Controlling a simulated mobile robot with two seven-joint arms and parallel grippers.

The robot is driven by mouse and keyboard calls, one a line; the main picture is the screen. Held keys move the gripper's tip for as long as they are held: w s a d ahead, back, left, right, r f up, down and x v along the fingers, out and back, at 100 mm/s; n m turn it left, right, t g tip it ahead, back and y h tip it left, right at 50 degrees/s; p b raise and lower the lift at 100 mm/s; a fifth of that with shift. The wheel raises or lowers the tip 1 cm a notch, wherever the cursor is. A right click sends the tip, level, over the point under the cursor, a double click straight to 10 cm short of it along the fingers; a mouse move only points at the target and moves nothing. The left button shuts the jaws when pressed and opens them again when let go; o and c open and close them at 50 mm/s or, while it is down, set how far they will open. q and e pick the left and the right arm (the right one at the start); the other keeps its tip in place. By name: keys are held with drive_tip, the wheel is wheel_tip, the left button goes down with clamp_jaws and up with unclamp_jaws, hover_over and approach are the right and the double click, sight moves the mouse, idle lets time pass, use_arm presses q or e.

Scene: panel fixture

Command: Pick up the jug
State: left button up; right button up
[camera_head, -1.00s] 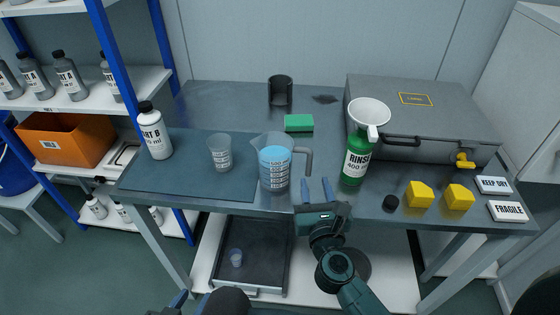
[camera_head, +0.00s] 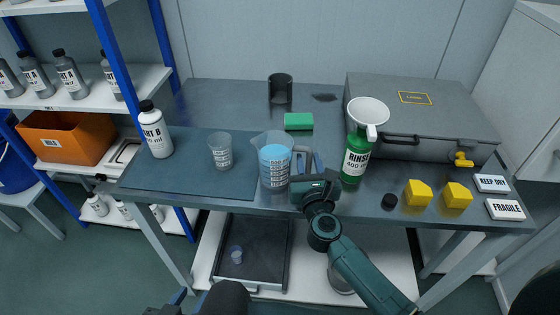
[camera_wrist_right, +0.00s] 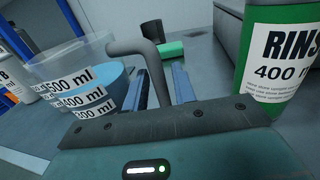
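The jug (camera_head: 275,170) is a clear measuring jug with blue liquid and a grey handle. It stands upright on the table, left of the green RINSE bottle; it also shows in the right wrist view (camera_wrist_right: 88,97). My right gripper (camera_head: 308,164) is open at the jug's handle side. In the right wrist view, the grey handle (camera_wrist_right: 153,68) rises between its two blue fingers (camera_wrist_right: 163,82); I cannot tell whether they touch it. My left gripper (camera_head: 190,300) is at the bottom edge, partly cut off, with its fingers apart and empty, away from the jug.
The RINSE bottle (camera_head: 355,155), with a white funnel (camera_head: 368,113), stands close right of my right gripper. A clear cup (camera_head: 221,152) and a white bottle (camera_head: 155,130) stand left of the jug. A green block (camera_head: 298,121) and black cup (camera_head: 280,90) are behind.

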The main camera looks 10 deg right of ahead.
clamp_jaws()
drive_tip(key=shift+r, duration=0.2)
idle(0.5)
